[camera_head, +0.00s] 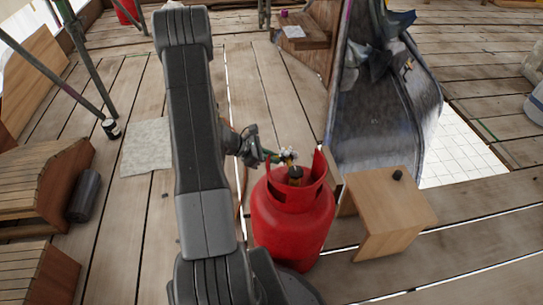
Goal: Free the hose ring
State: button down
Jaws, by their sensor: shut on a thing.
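A red gas bottle (292,225) stands upright on the plank floor, with a red collar around its top. A dark valve (295,174) sits inside the collar. A small fitting with green and pale parts (287,156) shows just above the valve, at the collar's open back left. My gripper (262,154) reaches in from the left and is shut on the green end of this fitting. The hose ring cannot be told apart from the fitting at this size. My arm covers the floor left of the bottle, and a hose is not clearly seen.
A small wooden stool (390,205) with a black knob (398,175) stands right of the bottle. A tall grey metal sheet (385,110) rises behind it. Wooden steps (45,190) and a dark cylinder (85,196) are at left.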

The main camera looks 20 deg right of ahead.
jog(key=shift+r, duration=0.1)
dwell(0.5)
jog(key=c, duration=1.5)
grip_release()
jog(key=shift+p+v, duration=1.8)
jog(key=shift+v, duration=5.05)
jog(key=shift+s+r, duration=0.1)
